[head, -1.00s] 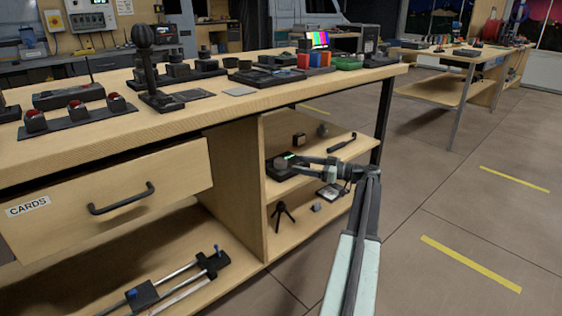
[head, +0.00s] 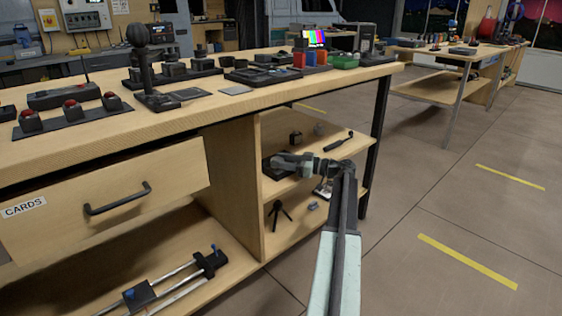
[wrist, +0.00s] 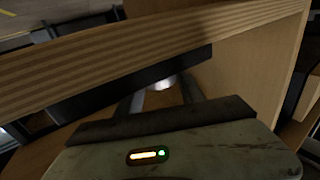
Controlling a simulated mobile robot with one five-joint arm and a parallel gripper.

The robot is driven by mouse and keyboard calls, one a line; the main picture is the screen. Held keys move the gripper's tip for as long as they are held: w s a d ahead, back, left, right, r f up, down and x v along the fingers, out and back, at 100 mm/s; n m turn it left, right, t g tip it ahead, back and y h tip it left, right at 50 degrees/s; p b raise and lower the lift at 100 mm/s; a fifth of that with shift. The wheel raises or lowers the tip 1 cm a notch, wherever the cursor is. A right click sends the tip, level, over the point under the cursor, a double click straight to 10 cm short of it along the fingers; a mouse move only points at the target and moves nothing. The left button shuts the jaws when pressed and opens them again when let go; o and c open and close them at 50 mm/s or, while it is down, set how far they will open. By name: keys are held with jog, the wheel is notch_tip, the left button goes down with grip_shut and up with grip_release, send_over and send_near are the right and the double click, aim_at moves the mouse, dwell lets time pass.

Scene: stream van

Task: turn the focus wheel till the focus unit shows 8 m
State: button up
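The focus unit (head: 268,171) is a small dark box on the upper shelf under the bench, mostly hidden behind my gripper in the head view. In the wrist view it seems to be the long dark slab (wrist: 110,90); its readout is not visible. A pale round piece, apparently the focus wheel (wrist: 164,83), shows at the slab's near side. My gripper (head: 276,163) reaches left into the shelf. In the wrist view its two fingers (wrist: 163,92) stand apart, one on each side of the wheel; contact is not clear.
The wooden bench top (head: 205,118) overhangs the shelf, and its edge (wrist: 150,50) lies close in the wrist view. A small dark block (head: 296,138) and a black handled item (head: 338,141) share the shelf. A mini tripod (head: 279,212) stands below. Floor to the right is clear.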

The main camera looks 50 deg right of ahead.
jog(key=m+h, duration=0.1)
jog(key=a+t+h, duration=0.1)
jog(key=shift+s+m+h, duration=0.2)
jog(key=shift+m+h, duration=0.2)
jog(key=m+h, duration=0.1)
jog(key=h, duration=0.1)
jog(key=shift+m+t+h, duration=0.3)
jog(key=shift+m+h, duration=0.1)
jog(key=shift+w+d+m+h, duration=0.1)
jog(key=shift+d+m+h, duration=0.05)
jog(key=shift+m+h, duration=0.45)
jog(key=o, duration=1.3)
jog(key=shift+o, duration=0.2)
